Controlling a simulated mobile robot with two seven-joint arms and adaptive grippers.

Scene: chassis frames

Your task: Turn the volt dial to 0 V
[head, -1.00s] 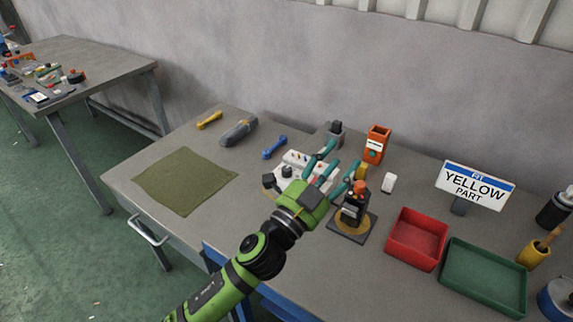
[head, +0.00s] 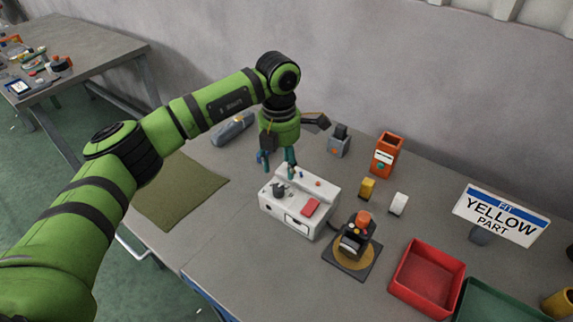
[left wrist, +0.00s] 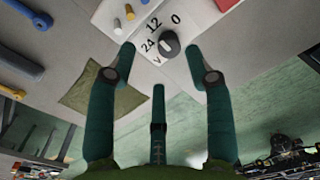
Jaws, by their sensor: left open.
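The volt dial (head: 279,190) is a dark round knob on top of a white box (head: 291,214). I cannot tell for certain which label the mark points at. My left gripper (head: 277,160) points down above the back of the box. Its teal fingers (left wrist: 160,62) are spread and empty, with the dial beyond and between the two outer ones, apart from it. The right gripper is out of view.
A black-and-orange device (head: 354,242) on a dark base stands right of the box. Yellow (head: 367,187) and white (head: 398,204) blocks, an orange bin (head: 386,155), a red tray (head: 428,280) and a sign (head: 499,214) are farther right. A green mat (head: 180,192) lies left.

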